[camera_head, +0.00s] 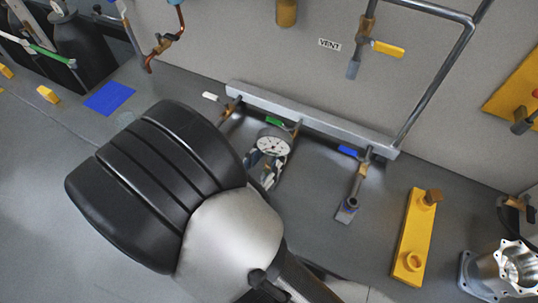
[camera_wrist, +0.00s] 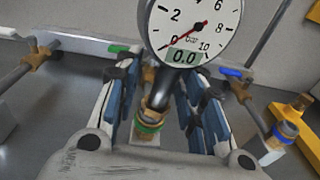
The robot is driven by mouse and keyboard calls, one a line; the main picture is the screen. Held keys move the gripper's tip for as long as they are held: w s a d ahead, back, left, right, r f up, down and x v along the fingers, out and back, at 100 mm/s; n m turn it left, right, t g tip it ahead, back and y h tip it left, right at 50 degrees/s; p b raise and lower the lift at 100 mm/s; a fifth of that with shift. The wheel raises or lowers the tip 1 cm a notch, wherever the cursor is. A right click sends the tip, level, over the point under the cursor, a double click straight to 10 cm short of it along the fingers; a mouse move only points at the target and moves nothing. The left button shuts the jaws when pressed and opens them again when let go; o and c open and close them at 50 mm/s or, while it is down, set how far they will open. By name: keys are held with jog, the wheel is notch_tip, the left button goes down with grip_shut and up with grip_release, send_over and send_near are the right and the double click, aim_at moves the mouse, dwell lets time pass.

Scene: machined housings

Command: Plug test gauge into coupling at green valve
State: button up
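The test gauge (camera_wrist: 200,28) has a round white dial reading 0.0 and a dark stem. In the wrist view its stem meets the brass coupling with a green ring (camera_wrist: 148,127), and it looks seated there; the exact joint is hard to see. The green valve handle (camera_wrist: 120,48) is behind, also visible in the head view (camera_head: 275,121). My gripper (camera_wrist: 157,90) has its fingers on both sides of the stem, with gaps visible between them and the stem. The gauge dial also shows in the head view (camera_head: 272,147), with my fingers just below it.
A blue-handled valve (camera_head: 348,151) and its downpipe are to the right, and a white-handled one (camera_head: 210,96) to the left, along the grey manifold bar (camera_head: 320,124). A yellow block (camera_head: 412,240) and a metal housing (camera_head: 505,268) stand farther right. A blue mat (camera_head: 109,98) lies left.

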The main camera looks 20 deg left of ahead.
jog(key=shift+s, duration=0.1)
jog(key=s+a+r, duration=0.1)
jog(key=s, duration=1)
jog(key=shift+s+a, duration=0.35)
